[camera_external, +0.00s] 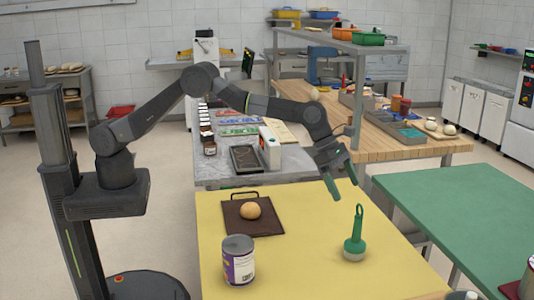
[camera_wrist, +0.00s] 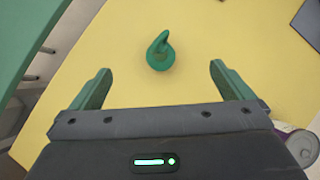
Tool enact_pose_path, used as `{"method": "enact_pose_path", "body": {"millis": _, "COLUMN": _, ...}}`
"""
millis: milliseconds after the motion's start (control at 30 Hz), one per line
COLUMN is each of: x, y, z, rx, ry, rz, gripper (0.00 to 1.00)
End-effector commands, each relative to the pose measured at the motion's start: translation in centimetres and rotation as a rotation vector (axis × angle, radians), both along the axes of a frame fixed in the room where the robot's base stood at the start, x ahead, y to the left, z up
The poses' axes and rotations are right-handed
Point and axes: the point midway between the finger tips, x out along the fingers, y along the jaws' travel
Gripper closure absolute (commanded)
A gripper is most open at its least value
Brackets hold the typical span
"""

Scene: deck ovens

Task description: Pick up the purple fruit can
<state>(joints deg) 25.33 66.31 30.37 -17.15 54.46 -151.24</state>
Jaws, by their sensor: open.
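The purple fruit can (camera_external: 238,264) stands upright on the yellow table (camera_external: 315,265), near its front left part. It has a grey metal lid and a purple and white label. In the wrist view, a can (camera_wrist: 298,146) shows at the lower right, partly hidden behind my gripper body. My gripper (camera_external: 343,184) is open and empty above the right part of the yellow table, to the right of the can and well apart from it. In the wrist view, my gripper's (camera_wrist: 160,78) two green fingers are spread wide with nothing between them.
A green-handled tool (camera_external: 355,236) stands on the table below my gripper; it also shows in the wrist view (camera_wrist: 160,52). A dark board (camera_external: 270,225) with a round bun (camera_external: 250,210) lies behind the can. A green table (camera_external: 465,215) is at right, with another can (camera_external: 528,283) at the picture's edge.

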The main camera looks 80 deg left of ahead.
Motion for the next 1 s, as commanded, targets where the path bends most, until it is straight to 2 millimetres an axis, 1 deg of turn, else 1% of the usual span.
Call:
{"method": "enact_pose_path", "body": {"millis": 167, "x": 0.0, "y": 0.0, "z": 0.0, "rx": 0.001, "ry": -0.001, "rz": -0.003, "gripper": 0.0}}
{"method": "enact_pose_path", "body": {"millis": 233, "x": -0.3, "y": -0.2, "z": 0.1, "rx": 0.011, "ry": -0.011, "rz": -0.024, "gripper": 0.0}}
{"method": "enact_pose_path", "body": {"millis": 367, "x": -2.0, "y": -1.1, "z": 0.1, "rx": 0.071, "ry": -0.068, "rz": -0.156, "gripper": 0.0}}
{"method": "enact_pose_path", "body": {"millis": 467, "x": -4.3, "y": -2.0, "z": 0.2, "rx": 0.153, "ry": -0.146, "rz": -0.339, "gripper": 0.0}}
{"method": "enact_pose_path", "body": {"millis": 700, "x": -10.8, "y": -4.0, "z": 0.3, "rx": 0.367, "ry": -0.355, "rz": -0.848, "gripper": 0.0}}
{"method": "enact_pose_path", "body": {"millis": 867, "x": -15.2, "y": -4.7, "z": 0.2, "rx": 0.499, "ry": -0.492, "rz": -1.196, "gripper": 0.0}}
{"method": "enact_pose_path", "body": {"millis": 1000, "x": -19.2, "y": -5.0, "z": 0.1, "rx": 0.606, "ry": -0.613, "rz": -1.504, "gripper": 0.0}}
